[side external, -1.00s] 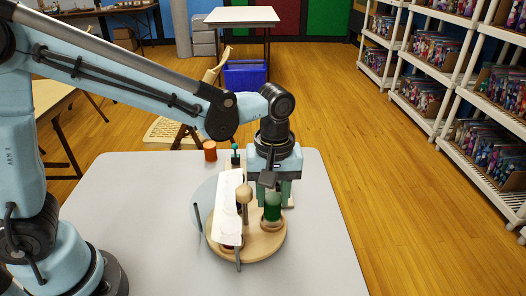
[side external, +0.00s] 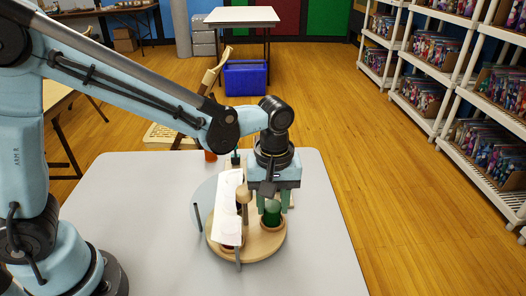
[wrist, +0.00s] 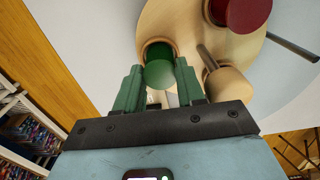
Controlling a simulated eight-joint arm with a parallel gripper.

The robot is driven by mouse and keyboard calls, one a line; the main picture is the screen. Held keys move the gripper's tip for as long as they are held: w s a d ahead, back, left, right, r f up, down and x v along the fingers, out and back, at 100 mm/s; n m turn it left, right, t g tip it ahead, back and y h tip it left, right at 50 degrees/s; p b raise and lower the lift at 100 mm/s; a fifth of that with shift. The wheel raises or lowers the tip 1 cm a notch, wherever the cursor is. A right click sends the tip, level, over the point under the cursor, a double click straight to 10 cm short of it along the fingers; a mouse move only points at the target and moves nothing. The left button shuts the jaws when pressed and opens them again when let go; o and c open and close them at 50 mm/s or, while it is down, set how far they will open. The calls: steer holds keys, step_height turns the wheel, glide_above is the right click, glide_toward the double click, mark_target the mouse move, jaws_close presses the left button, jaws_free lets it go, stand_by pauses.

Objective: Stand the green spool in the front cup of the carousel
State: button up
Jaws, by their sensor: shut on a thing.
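The green spool (side external: 271,215) is upright in the front cup (side external: 272,227) of the round wooden carousel (side external: 250,247), with its lower part hidden by the cup wall. In the wrist view the spool (wrist: 160,73) shows inside the ring of the cup, between the green fingers. My gripper (side external: 272,205) points down over the cup and is shut on the spool. Its fingers also show in the wrist view (wrist: 159,80). Whether the spool touches the cup floor is hidden.
A white paper-like panel (side external: 228,207) and a wooden centre post (side external: 243,196) stand left of the cup. A dark red spool (wrist: 240,12) sits in another cup. An orange cylinder (side external: 210,155) stands behind. The grey table (side external: 130,215) is clear at left.

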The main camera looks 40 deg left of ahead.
steer(key=shift+f, duration=0.1)
steer(key=o, duration=0.9)
steer(key=shift+r, duration=3.8)
steer(key=s+a+m+t, duration=0.1)
steer(key=a, duration=0.1)
steer(key=a+r+m+t, duration=0.1)
steer(key=a, duration=0.1)
steer(key=s+a+m, duration=0.1)
steer(key=a, duration=0.1)
steer(key=shift+s+a+r+t+h, duration=0.25)
steer(key=shift+s+r+t+h, duration=0.05)
steer(key=shift+r+t, duration=0.1)
steer(key=s+a+m+t, duration=0.1)
steer(key=a, duration=0.1)
steer(key=s+a+m+t, duration=0.1)
steer(key=a+m, duration=0.1)
steer(key=s+a+m+t, duration=0.1)
steer(key=a+m, duration=0.1)
steer(key=shift+s+a+f+t, duration=0.2)
steer(key=shift+s+f+t, duration=0.1)
steer(key=shift+s+f, duration=0.1)
steer(key=shift+s+a+f+m+t, duration=0.15)
steer(key=shift+a+m+t, duration=0.15)
